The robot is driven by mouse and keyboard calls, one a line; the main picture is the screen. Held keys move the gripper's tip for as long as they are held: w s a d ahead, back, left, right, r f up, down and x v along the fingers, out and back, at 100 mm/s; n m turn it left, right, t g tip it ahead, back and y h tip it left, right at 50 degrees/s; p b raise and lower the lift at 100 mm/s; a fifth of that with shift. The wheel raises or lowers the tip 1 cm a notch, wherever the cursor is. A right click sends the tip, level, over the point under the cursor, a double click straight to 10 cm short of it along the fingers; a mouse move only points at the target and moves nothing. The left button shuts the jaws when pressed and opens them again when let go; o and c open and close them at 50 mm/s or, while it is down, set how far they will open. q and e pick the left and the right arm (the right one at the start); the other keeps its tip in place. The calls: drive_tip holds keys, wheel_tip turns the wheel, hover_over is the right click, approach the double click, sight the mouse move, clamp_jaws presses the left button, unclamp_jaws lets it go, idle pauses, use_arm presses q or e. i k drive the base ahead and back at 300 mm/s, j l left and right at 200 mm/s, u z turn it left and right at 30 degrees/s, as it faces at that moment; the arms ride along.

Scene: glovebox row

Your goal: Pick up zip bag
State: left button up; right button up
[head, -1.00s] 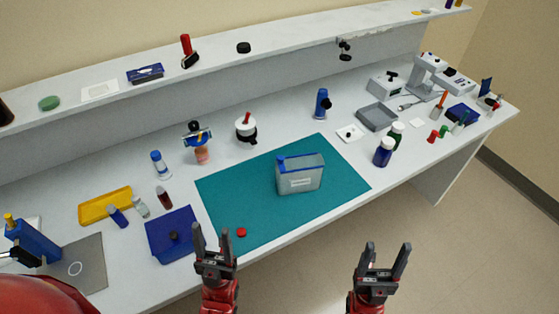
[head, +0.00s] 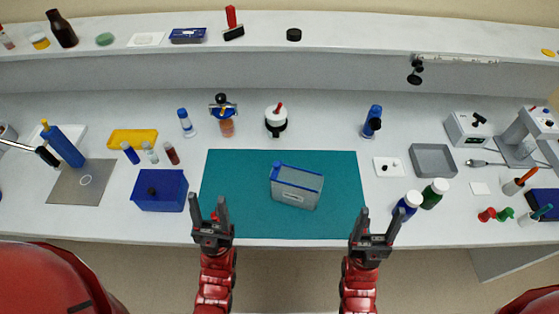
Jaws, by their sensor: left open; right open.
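The zip bag (head: 296,188), a grey translucent pouch with a blue top edge and a pale label, stands on the teal mat (head: 235,172) near its middle. My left gripper (head: 209,214) is open and empty at the mat's front left, below and left of the bag. My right gripper (head: 375,226) is open and empty at the mat's front right corner, below and right of the bag. Neither gripper touches the bag. A small red cap shows partly behind the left gripper's fingers.
A blue bin (head: 160,190) stands left of the mat. Blue (head: 409,203) and green (head: 434,193) bottles stand right of it, near a grey tray (head: 433,160). A white-topped jar (head: 276,120) and a blue-capped orange bottle (head: 226,122) stand behind. The mat around the bag is mostly clear.

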sight(296, 187)
drive_tip(key=l+u, duration=0.15)
drive_tip(key=k+z, duration=0.25)
drive_tip(key=k+l+z, duration=0.25)
drive_tip(key=k, duration=0.15)
drive_tip(key=j+z, duration=0.25)
drive_tip(key=j, duration=0.2)
drive_tip(key=k+j+z, duration=0.1)
drive_tip(key=j+z, duration=0.15)
drive_tip(key=j, duration=0.2)
drive_tip(key=k+j+z, duration=0.1)
drive_tip(key=j+z, duration=0.2)
drive_tip(key=j, duration=0.15)
drive_tip(key=k+j, duration=0.1)
drive_tip(key=j, duration=0.3)
drive_tip(key=k+j, duration=0.1)
drive_tip(key=j, duration=0.65)
drive_tip(key=i+j, duration=0.7)
drive_tip(key=j, duration=0.2)
